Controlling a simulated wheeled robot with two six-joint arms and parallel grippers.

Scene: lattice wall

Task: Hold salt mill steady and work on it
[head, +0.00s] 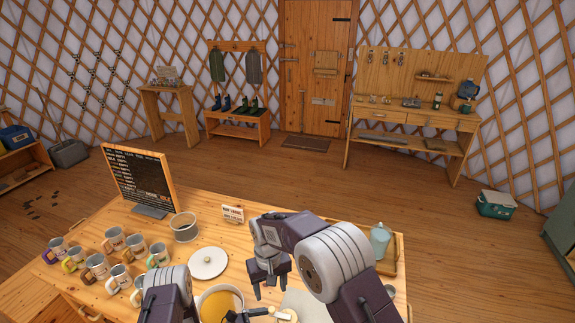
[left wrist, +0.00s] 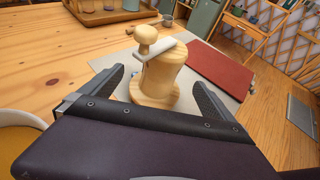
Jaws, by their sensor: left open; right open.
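The salt mill (left wrist: 158,88) is pale wood with a round base, a light crank arm and a knob on top; it stands upright in the left wrist view. My left gripper (left wrist: 160,92) is open, with one finger on each side of the mill; I cannot tell whether they touch it. In the head view only the top of the mill (head: 287,316) shows at the bottom edge, beside my left gripper (head: 244,317). My right gripper (head: 270,290) is open and empty, pointing down above the table behind the mill.
A pot with yellow contents (head: 222,305) stands left of the mill. Several mugs (head: 97,265), a white lid (head: 208,262), a metal pot (head: 185,228) and a chalkboard (head: 138,178) are on the table. A tray with a pale bottle (head: 380,241) is at right. A red book (left wrist: 222,70) lies beyond the mill.

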